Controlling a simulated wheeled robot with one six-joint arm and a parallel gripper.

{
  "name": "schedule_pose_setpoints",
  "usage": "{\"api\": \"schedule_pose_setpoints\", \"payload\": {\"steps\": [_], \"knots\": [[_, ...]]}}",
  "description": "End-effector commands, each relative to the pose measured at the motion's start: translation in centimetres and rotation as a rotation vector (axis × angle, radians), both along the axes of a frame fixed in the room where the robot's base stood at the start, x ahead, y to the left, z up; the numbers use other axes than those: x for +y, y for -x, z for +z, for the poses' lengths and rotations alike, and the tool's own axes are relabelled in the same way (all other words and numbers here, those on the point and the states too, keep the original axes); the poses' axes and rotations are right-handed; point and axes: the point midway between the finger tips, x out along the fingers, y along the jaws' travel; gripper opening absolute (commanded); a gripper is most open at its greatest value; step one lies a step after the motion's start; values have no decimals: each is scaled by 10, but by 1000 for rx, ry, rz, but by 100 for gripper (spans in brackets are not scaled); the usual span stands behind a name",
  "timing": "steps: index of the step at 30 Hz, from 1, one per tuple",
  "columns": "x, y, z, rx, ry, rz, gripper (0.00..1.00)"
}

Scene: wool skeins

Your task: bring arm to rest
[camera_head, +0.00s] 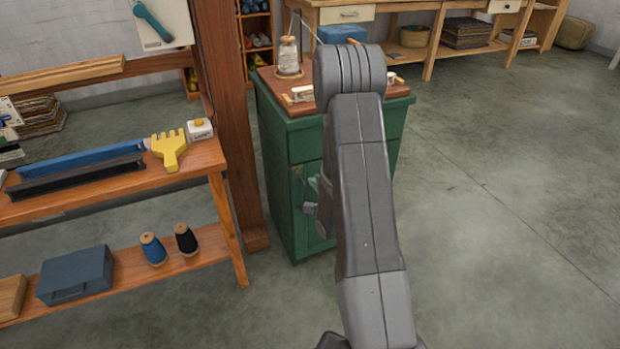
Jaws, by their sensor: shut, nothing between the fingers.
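My grey arm (365,190) rises from the bottom edge, right of centre, to a rounded joint (350,75) at the top. It stands in front of the right part of a green cabinet (280,150) and hides some of it. I cannot make out my gripper; whatever lies beyond the top joint is hidden behind the arm. No wool skein can be told for sure in this view.
A wooden bench (110,192) at left holds a yellow comb-like tool (168,150); spools (152,249) and a blue-grey box (75,275) sit on its lower shelf. A jar (288,57) stands on the cabinet. The concrete floor (510,200) at right is clear.

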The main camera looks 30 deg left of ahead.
Motion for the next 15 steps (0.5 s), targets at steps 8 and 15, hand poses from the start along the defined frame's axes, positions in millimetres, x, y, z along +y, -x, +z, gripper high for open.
{"api": "schedule_pose_setpoints", "payload": {"steps": [8, 15], "knots": [[-32, 27, 13, 1, 0, -1, 0], [-38, 33, 15, 1, 1, 0, 0]]}}
